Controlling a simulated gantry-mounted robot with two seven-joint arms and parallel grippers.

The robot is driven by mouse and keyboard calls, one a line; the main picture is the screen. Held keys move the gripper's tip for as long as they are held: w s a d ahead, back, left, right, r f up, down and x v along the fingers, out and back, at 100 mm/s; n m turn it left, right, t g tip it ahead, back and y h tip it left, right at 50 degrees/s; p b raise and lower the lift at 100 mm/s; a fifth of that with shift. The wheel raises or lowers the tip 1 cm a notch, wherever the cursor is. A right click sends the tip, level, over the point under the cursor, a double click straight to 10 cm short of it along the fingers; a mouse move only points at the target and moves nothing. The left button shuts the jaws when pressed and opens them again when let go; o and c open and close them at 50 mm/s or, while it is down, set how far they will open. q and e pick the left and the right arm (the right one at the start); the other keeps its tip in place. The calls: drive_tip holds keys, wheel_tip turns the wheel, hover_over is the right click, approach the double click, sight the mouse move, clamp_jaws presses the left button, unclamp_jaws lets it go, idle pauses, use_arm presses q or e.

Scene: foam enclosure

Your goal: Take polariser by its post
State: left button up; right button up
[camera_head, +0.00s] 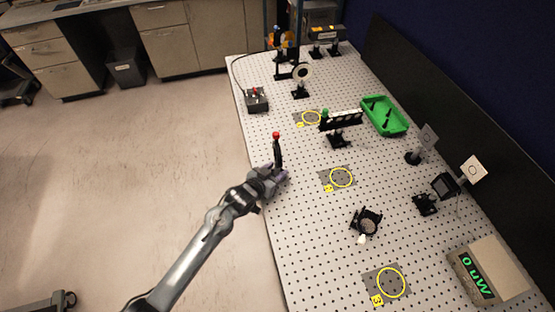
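A slim dark upright piece with a red top (277,152) stands at the left edge of the perforated table; it may be the polariser seen edge-on, but I cannot be sure. My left gripper (277,178) is at its lower end, over the table edge. The fingers hide the lower part of the piece, its post and any base. I cannot tell whether they are closed on it or only around it. My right gripper is not in view.
The perforated table (292,215) bears yellow-ringed plates, one (341,177) to the right of the gripper. A black round mount (367,222), a green tray (384,115), a holder strip (341,120), a ring mount (302,75), a control box (256,99) and a meter (490,272) stand around.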

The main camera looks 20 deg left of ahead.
use_arm(q)
drive_tip(key=shift+c, duration=0.3)
clamp_jaws()
drive_tip(key=shift+r, duration=0.2)
